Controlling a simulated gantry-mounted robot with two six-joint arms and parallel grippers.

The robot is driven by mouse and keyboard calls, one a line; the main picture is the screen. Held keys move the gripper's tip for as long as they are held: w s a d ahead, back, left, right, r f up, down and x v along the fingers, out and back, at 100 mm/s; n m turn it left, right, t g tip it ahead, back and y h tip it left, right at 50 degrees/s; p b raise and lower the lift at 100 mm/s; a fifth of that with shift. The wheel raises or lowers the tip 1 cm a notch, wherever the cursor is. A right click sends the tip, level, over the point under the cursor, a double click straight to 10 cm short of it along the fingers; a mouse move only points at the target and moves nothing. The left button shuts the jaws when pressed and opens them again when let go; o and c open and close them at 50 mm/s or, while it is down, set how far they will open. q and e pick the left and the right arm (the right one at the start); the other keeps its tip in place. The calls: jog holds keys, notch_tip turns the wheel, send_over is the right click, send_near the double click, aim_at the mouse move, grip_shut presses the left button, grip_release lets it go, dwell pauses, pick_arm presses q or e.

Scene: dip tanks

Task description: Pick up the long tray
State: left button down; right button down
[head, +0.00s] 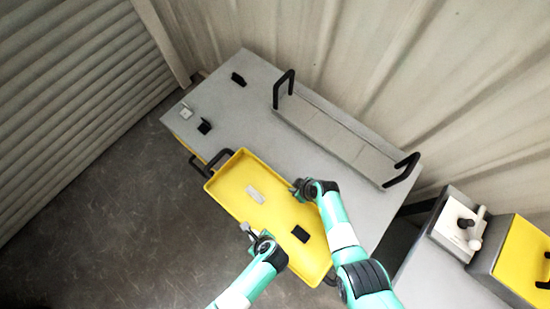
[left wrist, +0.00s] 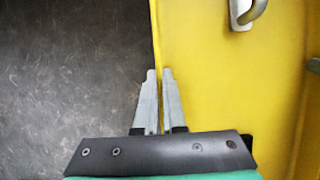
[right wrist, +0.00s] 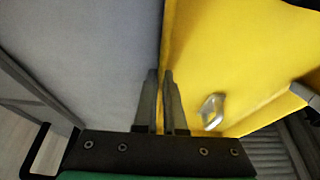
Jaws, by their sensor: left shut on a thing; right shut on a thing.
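A long yellow tray (head: 225,185) with raised rims and black end handles lies across the front edge of the grey table. A pale grey piece (head: 255,194) and a black piece (head: 300,234) are in it. My left gripper (head: 246,229) is shut on its near long rim, and the left wrist view shows the fingers (left wrist: 158,75) pinching that yellow wall (left wrist: 225,80). My right gripper (head: 298,187) is shut on the opposite long rim, and the fingers also show in the right wrist view (right wrist: 160,75). My right arm hides part of the tray. Its height above the table is unclear.
A long grey tray-like holder (head: 340,135) with upright black handles stands at the back of the grey table (head: 235,115). Small black and pale parts (head: 204,126) are at the table's left. A unit with a yellow top (head: 525,260) stands at right. Floor is open at left.

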pick_arm(q)
jog(key=shift+r, duration=0.1)
pick_arm(e)
jog(key=shift+r, duration=0.15)
